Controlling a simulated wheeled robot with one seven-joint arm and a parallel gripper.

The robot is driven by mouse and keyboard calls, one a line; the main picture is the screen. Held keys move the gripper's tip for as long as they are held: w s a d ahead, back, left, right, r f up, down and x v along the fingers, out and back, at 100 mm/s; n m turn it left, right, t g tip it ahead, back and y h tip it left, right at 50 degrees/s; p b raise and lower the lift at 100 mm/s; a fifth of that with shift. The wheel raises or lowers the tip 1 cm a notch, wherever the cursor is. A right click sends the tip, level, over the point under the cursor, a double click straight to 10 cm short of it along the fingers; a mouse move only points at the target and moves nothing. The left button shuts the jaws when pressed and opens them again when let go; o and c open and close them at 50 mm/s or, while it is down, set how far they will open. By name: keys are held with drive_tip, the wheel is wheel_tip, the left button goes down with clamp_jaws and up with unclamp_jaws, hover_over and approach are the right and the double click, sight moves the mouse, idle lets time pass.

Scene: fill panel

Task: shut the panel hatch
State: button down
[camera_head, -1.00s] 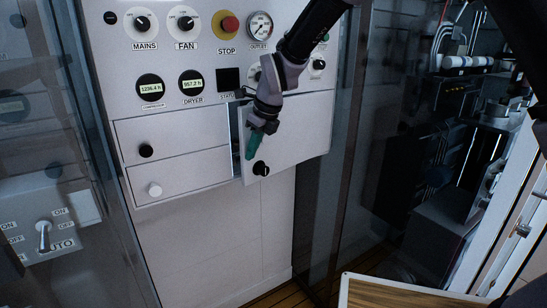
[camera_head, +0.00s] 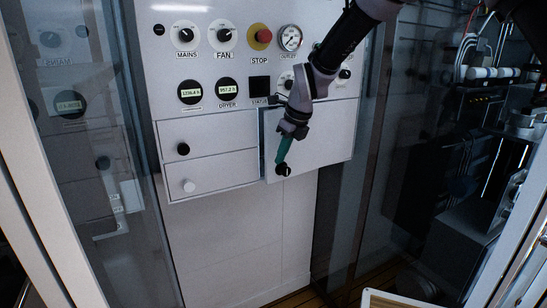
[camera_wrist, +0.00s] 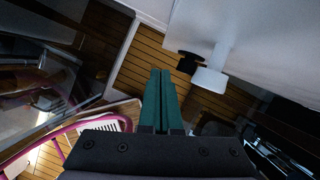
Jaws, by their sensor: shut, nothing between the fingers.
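The panel hatch (camera_head: 322,133) is the pale door at the lower right of the panel, with a black knob (camera_head: 285,170) near its lower left corner. A thin dark strip shows along its left edge, so it looks slightly ajar; I cannot tell how far. My gripper (camera_head: 279,161) points down in front of the hatch's left part, its teal fingertips just above the knob. I cannot tell whether they touch the hatch. In the wrist view my gripper (camera_wrist: 160,72) has its fingers together and empty, beside a broad pale surface (camera_wrist: 265,35), likely the panel.
Two drawer fronts with a black knob (camera_head: 183,149) and a white knob (camera_head: 188,186) lie left of the hatch. Dials, gauges and a red stop button (camera_head: 263,36) sit above. Glass (camera_head: 80,150) stands at the left. The pale wall below the hatch is clear.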

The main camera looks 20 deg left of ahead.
drive_tip(key=s+v, duration=0.1)
drive_tip(key=v, duration=0.9)
drive_tip(key=n+t+y, duration=0.7)
drive_tip(key=n+y, duration=0.1)
drive_tip(key=n, duration=0.7)
approach(271, 145)
drive_tip(key=x, duration=0.6)
drive_tip(key=shift+f, duration=0.15)
drive_tip(key=shift+w+a, duration=0.3)
drive_tip(key=shift+a, duration=0.2)
